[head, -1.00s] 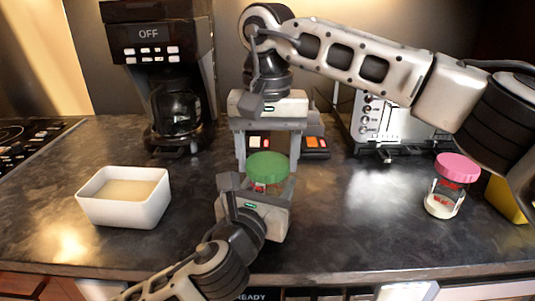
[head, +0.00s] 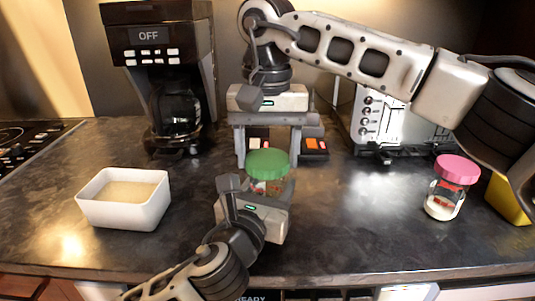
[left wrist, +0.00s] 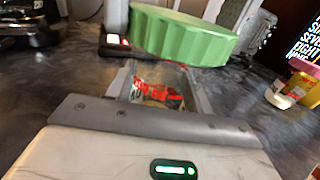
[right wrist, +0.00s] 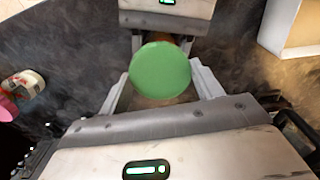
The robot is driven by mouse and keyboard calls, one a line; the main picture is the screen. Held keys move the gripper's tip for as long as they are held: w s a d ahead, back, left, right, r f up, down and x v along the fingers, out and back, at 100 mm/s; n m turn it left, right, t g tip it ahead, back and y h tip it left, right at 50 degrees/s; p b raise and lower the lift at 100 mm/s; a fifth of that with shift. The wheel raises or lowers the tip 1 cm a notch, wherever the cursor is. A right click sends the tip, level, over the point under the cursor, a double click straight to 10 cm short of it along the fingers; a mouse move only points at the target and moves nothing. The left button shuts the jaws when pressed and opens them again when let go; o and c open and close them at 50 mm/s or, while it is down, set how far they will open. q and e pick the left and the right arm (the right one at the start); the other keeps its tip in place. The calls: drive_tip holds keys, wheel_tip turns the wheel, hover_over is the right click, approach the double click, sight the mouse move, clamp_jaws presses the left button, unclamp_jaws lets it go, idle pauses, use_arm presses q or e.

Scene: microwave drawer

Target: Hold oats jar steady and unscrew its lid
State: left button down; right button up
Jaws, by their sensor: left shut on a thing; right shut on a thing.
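The oats jar (head: 272,188) is clear with red print and brown contents; it shows in the left wrist view (left wrist: 160,86). My left gripper (head: 258,200) is shut around the jar body from the front. The green lid (head: 267,163) is directly above the jar; in the left wrist view (left wrist: 185,38) it looks offset to the right of the jar. My right gripper (head: 267,160) reaches down from above and is shut on the lid, with a finger at each side in the right wrist view (right wrist: 160,80). I cannot tell whether lid and jar still touch.
A white container (head: 125,212) stands at the left, and a pink-lidded jar (head: 446,190) at the right. A coffee maker (head: 165,80) and a toaster (head: 385,125) stand behind.

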sight(268, 158)
use_arm(q)
drive_tip(key=shift+f, duration=0.1)
use_arm(e)
drive_tip(key=shift+r, duration=0.55)
drive_tip(key=shift+r, duration=2)
use_arm(q)
drive_tip(key=c, duration=0.5)
unclamp_jaws()
drive_tip(key=shift+s, duration=0.1)
